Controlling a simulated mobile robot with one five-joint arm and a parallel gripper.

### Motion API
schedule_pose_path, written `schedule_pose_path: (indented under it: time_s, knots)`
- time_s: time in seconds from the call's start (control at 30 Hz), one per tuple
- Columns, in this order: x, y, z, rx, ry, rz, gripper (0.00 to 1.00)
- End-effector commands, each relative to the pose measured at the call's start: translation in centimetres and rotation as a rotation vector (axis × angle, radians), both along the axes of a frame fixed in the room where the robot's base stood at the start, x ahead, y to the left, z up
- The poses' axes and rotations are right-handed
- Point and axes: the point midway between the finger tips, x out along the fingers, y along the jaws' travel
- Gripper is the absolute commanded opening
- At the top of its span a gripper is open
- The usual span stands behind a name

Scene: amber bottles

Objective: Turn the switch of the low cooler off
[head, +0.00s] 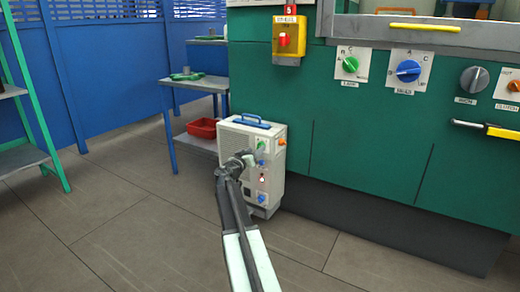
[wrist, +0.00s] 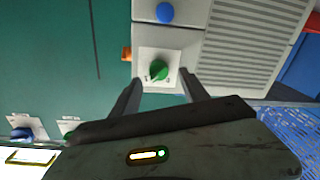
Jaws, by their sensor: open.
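The low cooler (head: 235,135) is a pale box with a blue top handle, standing on the floor against the green counter. Its side panel carries a green knob (head: 261,145) on a white plate; in the wrist view the green knob (wrist: 158,70) shows close up. The plate's marks are too small to read. My gripper (head: 247,160) is in front of the cooler. In the wrist view my gripper (wrist: 161,78) is open and empty, its fingers on either side of the knob in the picture. I cannot tell whether they touch it.
A blue knob (wrist: 165,13) and an orange part (wrist: 127,54) sit near the green knob. The counter (head: 370,150) bears more knobs above. A blue-legged side table (head: 195,83) with a red bin (head: 202,128) stands left of the cooler. The floor in front is clear.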

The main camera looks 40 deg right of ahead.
Motion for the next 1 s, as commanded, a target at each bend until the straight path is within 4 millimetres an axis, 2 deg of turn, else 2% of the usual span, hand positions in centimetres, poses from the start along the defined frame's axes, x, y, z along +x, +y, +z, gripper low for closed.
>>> schedule_pose_path:
  time_s: [0.03, 0.1, 0.2, 0.43, 0.47, 0.63, 0.67, 0.7, 0.8, 1.0]
  knots:
    - [0.5, -1.2, 0.0, 0.000, 0.000, -0.002, 0.53]
    - [0.9, -2.3, 0.0, 0.000, 0.000, 0.000, 0.53]
    - [1.2, -3.3, 0.0, 0.001, 0.000, 0.000, 0.53]
    - [1.1, -3.4, 0.0, 0.000, 0.000, 0.001, 0.53]
    - [1.1, -3.4, 0.0, 0.000, 0.000, 0.001, 0.47]
    - [1.2, -3.3, 0.0, 0.001, 0.000, 0.002, 0.00]
    - [1.2, -3.3, 0.0, 0.001, 0.000, 0.002, 0.00]
    - [1.4, -5.4, 0.0, 0.001, 0.000, -0.001, 0.00]
    - [1.1, -4.1, 0.0, -0.001, 0.004, 0.002, 0.00]
    - [1.1, -3.5, 0.0, -0.010, 0.047, 0.001, 0.00]
